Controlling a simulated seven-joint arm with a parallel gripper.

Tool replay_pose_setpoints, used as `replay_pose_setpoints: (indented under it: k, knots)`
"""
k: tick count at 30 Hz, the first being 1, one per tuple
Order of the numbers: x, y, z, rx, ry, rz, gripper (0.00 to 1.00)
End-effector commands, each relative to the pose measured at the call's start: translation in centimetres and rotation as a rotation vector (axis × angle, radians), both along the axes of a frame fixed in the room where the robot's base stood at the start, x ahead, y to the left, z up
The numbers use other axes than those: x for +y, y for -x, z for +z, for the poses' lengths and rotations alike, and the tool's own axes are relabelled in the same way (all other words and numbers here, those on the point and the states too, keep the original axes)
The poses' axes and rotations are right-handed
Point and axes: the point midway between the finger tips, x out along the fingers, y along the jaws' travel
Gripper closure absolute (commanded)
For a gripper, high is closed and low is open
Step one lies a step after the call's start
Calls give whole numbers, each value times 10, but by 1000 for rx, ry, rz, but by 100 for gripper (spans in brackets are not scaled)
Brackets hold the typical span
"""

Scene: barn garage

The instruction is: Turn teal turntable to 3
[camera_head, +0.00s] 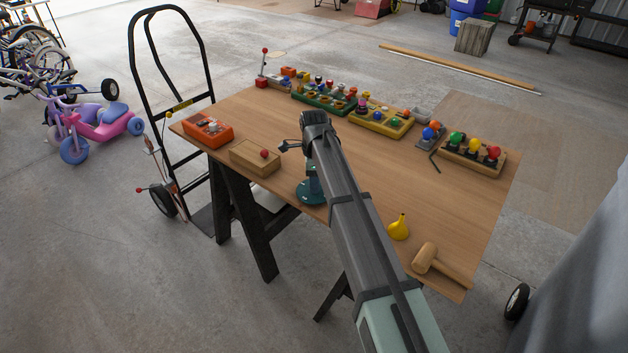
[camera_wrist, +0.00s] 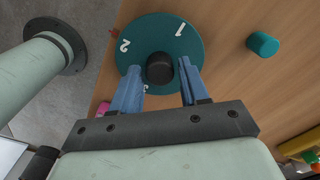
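The teal turntable (camera_wrist: 185,40) is a round disc lying on the wooden table, with white numbers. The 1 is at its upper right, the 2 at its left, and a partly covered 3 at the lower left. A small red mark (camera_wrist: 113,33) on the table lies beside the rim, near the 2. A black knob (camera_wrist: 159,68) stands at the disc's centre. My gripper (camera_wrist: 160,66) has its blue fingers on either side of the knob, with narrow gaps. In the head view the turntable (camera_head: 309,195) is at the table's front edge, partly hidden by my arm.
A teal cylinder (camera_wrist: 262,44) stands right of the turntable. A yellow funnel (camera_head: 399,228) and mallet (camera_head: 428,257) are right. Several toy boards line the table's back.

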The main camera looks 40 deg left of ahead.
Motion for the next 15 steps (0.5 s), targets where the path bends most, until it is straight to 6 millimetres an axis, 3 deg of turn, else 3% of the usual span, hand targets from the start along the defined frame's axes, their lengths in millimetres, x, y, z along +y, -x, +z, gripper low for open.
replay_pose_setpoints:
  k: [8, 15]
  knots:
    - [0, 0, 3, 0, 0, 1, 55]
    - [0, 0, 17, -1, -1, 1, 55]
